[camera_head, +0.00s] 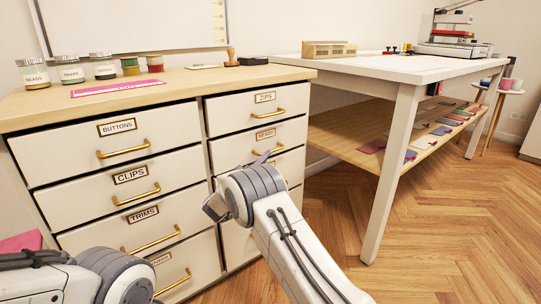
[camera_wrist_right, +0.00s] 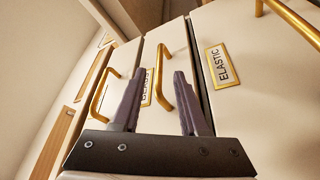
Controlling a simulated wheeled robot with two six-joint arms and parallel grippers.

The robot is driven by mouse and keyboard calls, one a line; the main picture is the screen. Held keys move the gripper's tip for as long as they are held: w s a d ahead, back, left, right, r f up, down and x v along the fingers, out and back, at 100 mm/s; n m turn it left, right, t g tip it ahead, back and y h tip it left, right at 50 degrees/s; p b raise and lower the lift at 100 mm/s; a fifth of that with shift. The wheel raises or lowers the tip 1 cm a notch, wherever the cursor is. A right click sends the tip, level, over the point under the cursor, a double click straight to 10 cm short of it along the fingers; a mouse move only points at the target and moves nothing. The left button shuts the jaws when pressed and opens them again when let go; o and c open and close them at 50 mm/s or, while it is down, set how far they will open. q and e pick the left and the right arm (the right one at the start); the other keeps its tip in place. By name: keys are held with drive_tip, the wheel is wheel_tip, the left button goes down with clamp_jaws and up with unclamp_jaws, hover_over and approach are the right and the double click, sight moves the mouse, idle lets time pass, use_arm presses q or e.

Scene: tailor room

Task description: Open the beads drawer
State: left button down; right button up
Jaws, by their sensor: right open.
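The beads drawer (camera_head: 228,149) is second from the top in the right column of the white cabinet and looks shut and flush. Its gold handle (camera_wrist_right: 160,72) and partly covered label (camera_wrist_right: 146,88) show in the right wrist view. My right gripper (camera_head: 262,158) is at this drawer's front, mostly hidden behind my wrist in the head view. In the right wrist view, the right gripper (camera_wrist_right: 159,60) is open and empty, its fingers on either side of the beads handle in the picture. I cannot tell whether they touch it. My left arm shows at lower left; its gripper is out of view.
The zips drawer (camera_head: 243,107) is above and the elastic drawer (camera_wrist_right: 245,90) below. The left column has buttons (camera_head: 70,140), clips (camera_head: 85,188) and trims (camera_head: 100,233) drawers. Jars (camera_head: 70,72) stand on the cabinet top. A white table (camera_head: 385,67) stands to the right, with clear floor before it.

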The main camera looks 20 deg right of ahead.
drive_tip(key=b+x, duration=0.1)
drive_tip(key=x, duration=0.3)
drive_tip(key=shift+w+d+b, duration=0.15)
drive_tip(key=shift+b, duration=0.15)
drive_tip(key=shift+w+d+r, duration=0.25)
drive_tip(key=shift+w+d, duration=0.1)
drive_tip(key=shift+d, duration=0.1)
clamp_jaws()
idle(0.8)
